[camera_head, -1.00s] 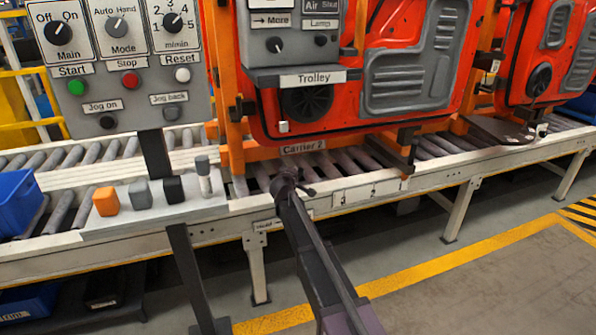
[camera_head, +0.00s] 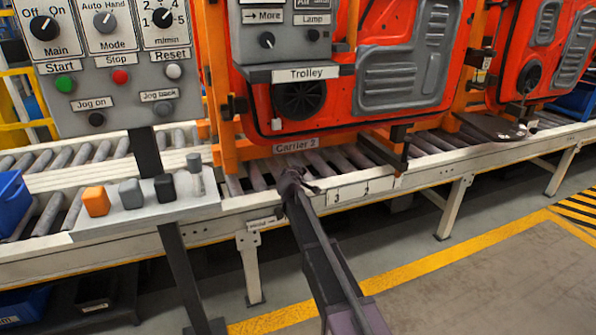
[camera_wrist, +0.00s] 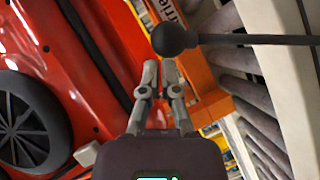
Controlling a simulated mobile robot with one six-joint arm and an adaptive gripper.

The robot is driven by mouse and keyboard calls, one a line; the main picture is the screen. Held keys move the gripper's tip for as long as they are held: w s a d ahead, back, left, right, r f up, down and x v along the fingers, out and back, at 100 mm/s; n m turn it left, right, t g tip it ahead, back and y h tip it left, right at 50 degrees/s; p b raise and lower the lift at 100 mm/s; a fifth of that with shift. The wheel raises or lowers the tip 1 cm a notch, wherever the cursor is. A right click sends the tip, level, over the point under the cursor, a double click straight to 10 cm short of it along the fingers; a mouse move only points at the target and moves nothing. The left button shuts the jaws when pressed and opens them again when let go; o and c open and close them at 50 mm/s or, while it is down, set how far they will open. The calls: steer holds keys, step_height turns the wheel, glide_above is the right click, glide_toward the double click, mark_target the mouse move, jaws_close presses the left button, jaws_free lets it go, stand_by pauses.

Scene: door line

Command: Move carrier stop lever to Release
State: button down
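A lever with a black ball knob (camera_wrist: 174,40) on a thin dark rod shows in the wrist view, the rod running off to the right. I take it for the carrier stop lever. My gripper (camera_wrist: 160,66) has its two fingers almost together, with nothing seen between them. The knob is just beyond the fingertips, and I cannot tell if they touch. In the head view my gripper (camera_head: 291,176) is at the conveyor's front rail, below the Carrier 2 label (camera_head: 296,145). The lever cannot be made out clearly there. A white marked plate (camera_head: 352,190) is on the rail to the right; its text is unreadable.
The orange carrier (camera_head: 225,95) with a red door (camera_head: 345,110) stands on the roller conveyor (camera_head: 330,160) behind my gripper. The floor (camera_head: 460,285) in front is clear.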

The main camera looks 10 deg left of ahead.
steer(key=shift+w+d, duration=0.15)
steer(key=shift+d, duration=0.4)
steer(key=shift+a+r, duration=0.1)
steer(key=s+a+r+p, duration=0.3)
steer(key=s+r+p, duration=0.3)
steer(key=s, duration=0.5)
steer(key=shift+s, duration=0.4)
steer(key=shift+a, duration=0.1)
